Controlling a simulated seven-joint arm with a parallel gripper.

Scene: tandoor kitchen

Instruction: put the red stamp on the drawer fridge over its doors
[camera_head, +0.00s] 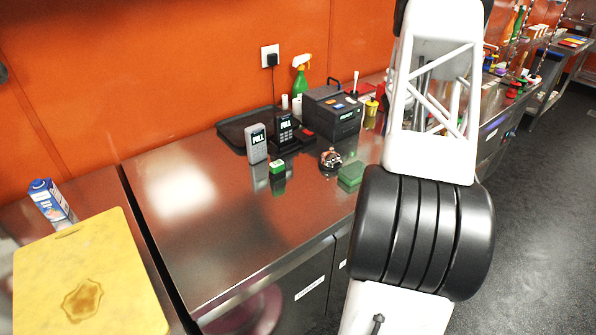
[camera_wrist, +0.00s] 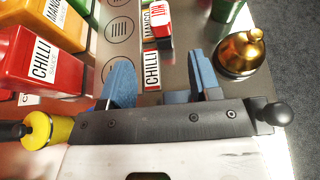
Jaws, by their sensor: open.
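The red stamp (camera_wrist: 163,20) appears to be the small red block with a white lettered face at the top middle of the wrist view, beyond my fingertips. My gripper (camera_wrist: 165,72) is open, with its two blue fingers apart and nothing held between them. A white CHILLI label (camera_wrist: 152,70) lies on the steel surface between the fingers. In the head view my arm hides the gripper, and I cannot pick out the red stamp there. A steel counter with labelled doors (camera_head: 305,285) stands in front; I cannot tell whether it is the drawer fridge.
A red chilli container (camera_wrist: 45,65) and an orange mango container (camera_wrist: 62,18) stand left of my gripper. A brass, knobbed object (camera_wrist: 240,52) is at right. The counter also holds a green stamp (camera_head: 277,168), green pad (camera_head: 350,174), bell (camera_head: 330,158) and black machine (camera_head: 332,110).

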